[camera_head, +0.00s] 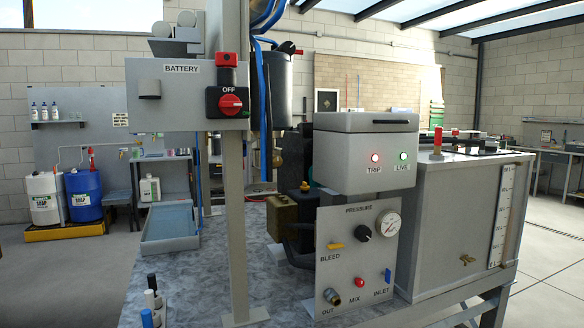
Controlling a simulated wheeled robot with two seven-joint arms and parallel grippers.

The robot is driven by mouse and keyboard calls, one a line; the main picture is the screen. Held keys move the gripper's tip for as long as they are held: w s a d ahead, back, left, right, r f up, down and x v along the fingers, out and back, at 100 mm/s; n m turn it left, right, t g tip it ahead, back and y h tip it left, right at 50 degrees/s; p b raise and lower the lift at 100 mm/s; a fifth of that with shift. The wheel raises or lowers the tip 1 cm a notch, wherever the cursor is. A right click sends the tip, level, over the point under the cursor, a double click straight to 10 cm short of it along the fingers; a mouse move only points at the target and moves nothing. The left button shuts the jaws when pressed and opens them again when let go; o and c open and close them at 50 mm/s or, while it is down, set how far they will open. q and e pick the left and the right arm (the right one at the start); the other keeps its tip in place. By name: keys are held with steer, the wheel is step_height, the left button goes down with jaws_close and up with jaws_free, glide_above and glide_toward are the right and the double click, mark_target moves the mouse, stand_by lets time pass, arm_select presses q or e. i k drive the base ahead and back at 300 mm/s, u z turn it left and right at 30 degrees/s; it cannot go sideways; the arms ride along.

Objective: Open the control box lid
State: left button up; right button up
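The control box (345,160) is a light grey box on the right of centre, above the pressure panel. Its front carries a red lamp marked TRIP (375,157) and a green lamp marked LIVE (403,156), both lit. Its lid (345,122) lies flat on top and looks closed. Neither of my grippers is in view. The inside of the box is hidden.
A pressure panel (345,270) with gauge and knobs stands below the box. A grey tank (455,215) is close on its right. A post (233,200) with the battery box (170,110) and a red switch (230,103) rises on the left.

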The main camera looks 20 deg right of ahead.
mark_target(336, 122)
steer(key=z, duration=1.25)
